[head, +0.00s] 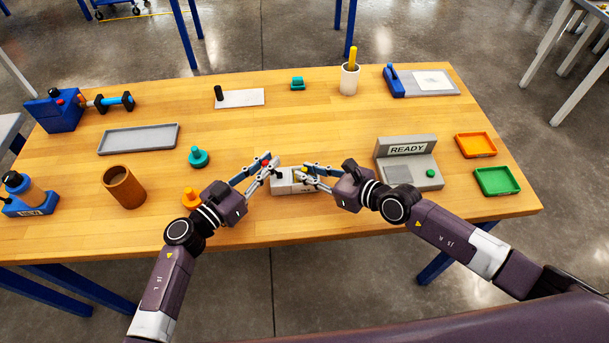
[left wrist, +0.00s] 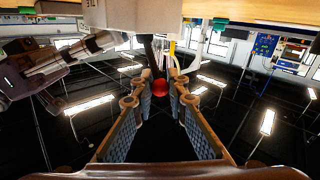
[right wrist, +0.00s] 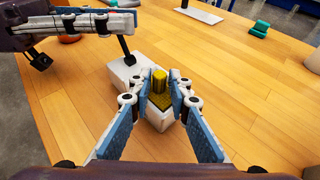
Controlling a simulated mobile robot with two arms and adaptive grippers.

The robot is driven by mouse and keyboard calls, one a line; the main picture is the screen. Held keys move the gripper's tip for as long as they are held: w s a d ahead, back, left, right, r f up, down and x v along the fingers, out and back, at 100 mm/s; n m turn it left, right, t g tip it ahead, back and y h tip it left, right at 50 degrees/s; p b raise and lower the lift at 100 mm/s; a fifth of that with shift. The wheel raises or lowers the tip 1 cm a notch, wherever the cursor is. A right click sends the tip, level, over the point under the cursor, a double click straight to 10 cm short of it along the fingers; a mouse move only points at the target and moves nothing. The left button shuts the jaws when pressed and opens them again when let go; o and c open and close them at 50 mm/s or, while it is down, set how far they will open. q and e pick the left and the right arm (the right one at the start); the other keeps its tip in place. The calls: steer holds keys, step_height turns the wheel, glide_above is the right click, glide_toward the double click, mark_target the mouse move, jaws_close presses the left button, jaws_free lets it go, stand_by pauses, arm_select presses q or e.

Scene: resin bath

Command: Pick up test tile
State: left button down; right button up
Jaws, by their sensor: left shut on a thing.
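No thing is plainly marked as the test tile. A flat white piece (head: 433,80) lies on a grey board at the back right. A small white block fixture (head: 290,182) stands at the table's front middle, with a dark lever and a red knob (left wrist: 160,87). My left gripper (head: 268,164) is shut on the red knob. My right gripper (right wrist: 161,84) is at the fixture's right end, its fingers apart on either side of a yellow cylinder (right wrist: 159,80). The cylinder stands on a speckled yellow square top (right wrist: 161,101); contact with the fingers is unclear.
A grey READY station (head: 408,148) with a darker square pad stands right of my right gripper. Orange (head: 476,145) and green (head: 497,181) trays lie farther right. A teal knob (head: 198,157) and a brown cup (head: 123,187) are left. The table centre behind my grippers is clear.

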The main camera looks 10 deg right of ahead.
jaws_close()
step_height(320, 180, up, 10)
stand_by(0.6)
arm_select(q)
steer(key=c, duration=1.8)
jaws_free()
